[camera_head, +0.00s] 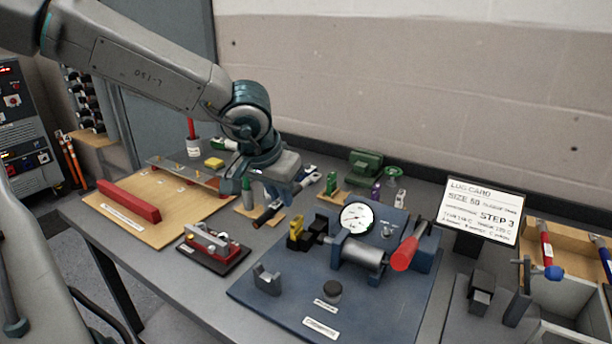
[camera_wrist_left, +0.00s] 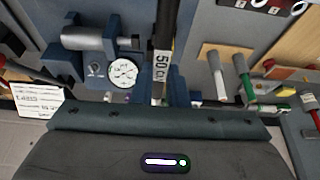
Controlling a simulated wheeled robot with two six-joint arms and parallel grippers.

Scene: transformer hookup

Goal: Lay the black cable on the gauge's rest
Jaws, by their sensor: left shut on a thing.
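My left gripper (camera_head: 283,190) is shut on the black cable (camera_head: 265,216), in the air beyond the left back corner of the blue board (camera_head: 250,292). The cable runs slantwise through the jaws, its dark end toward the lower left. In the left wrist view the cable (camera_wrist_left: 165,30) stretches away from the jaws, with a white "50 CU" label (camera_wrist_left: 162,66). The round white gauge dial (camera_head: 357,217) stands on the blue board, right of the gripper. A grey notched block (camera_head: 267,281) sits at the board's front left; I cannot tell whether it is the rest.
A red-handled tool (camera_head: 408,247) and a grey cylinder (camera_head: 362,255) are beside the dial. A yellow-and-black block (camera_head: 297,233) stands left of it. A small dark fixture (camera_head: 213,247) and a wooden board (camera_head: 130,230) with a red bar lie left. A step card (camera_head: 482,208) stands right.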

